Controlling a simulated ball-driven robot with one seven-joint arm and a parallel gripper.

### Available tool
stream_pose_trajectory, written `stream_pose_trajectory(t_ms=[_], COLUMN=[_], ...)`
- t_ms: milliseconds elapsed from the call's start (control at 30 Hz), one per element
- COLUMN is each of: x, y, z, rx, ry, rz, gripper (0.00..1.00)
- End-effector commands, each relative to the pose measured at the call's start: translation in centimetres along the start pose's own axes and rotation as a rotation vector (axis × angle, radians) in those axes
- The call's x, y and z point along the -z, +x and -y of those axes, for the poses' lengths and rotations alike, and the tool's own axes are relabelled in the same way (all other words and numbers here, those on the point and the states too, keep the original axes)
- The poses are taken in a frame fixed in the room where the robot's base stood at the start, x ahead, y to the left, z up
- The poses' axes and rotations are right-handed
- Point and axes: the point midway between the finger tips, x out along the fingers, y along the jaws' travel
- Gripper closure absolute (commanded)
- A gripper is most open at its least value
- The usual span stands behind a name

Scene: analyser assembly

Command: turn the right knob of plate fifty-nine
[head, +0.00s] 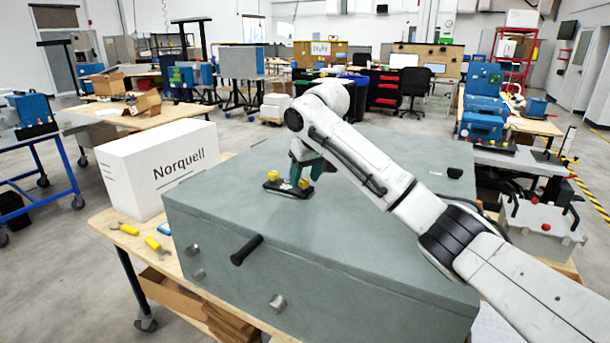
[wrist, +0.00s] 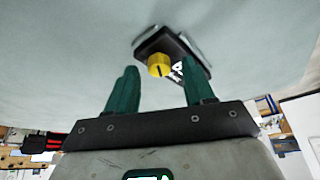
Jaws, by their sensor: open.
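A small black plate (head: 289,190) with two yellow knobs lies on top of the large grey-green cabinet. The left knob (head: 272,177) is clear of my gripper, and the right knob (head: 304,183) is just below it. My gripper (head: 307,174) has green fingers, open and empty. In the wrist view, one yellow knob (wrist: 160,66) with a dark mark lies ahead between the fingers, apart from both. The black plate (wrist: 152,44) is behind it, with a white label partly hidden by the knob and too small to read. The second knob cannot be made out there.
The grey-green cabinet (head: 215,215) has a black handle (head: 246,250) and metal knobs on its front. A white Norquell box (head: 160,165) stands to its left, with yellow-handled tools (head: 155,244) on the bench. The cabinet top around the plate is mostly clear.

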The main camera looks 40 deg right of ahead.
Motion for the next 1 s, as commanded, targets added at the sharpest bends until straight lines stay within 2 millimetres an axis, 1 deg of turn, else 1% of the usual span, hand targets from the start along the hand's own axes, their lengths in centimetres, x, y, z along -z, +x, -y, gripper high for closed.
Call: stream_pose_trajectory(t_ms=[167, 400, 900, 967, 1000], x=[-0.01, -0.02, -0.02, -0.02, -0.02], y=[0.77, 0.83, 0.8, 0.8, 0.79], z=[-0.03, -0.03, -0.01, -0.01, -0.02], rx=[0.0, 0.0, 0.0, 0.0, 0.0], ry=[0.0, 0.0, 0.0, 0.0, 0.0], rz=[0.0, 0.0, 0.0, 0.0, 0.0], gripper=[0.47, 0.47, 0.95, 1.0, 1.0])
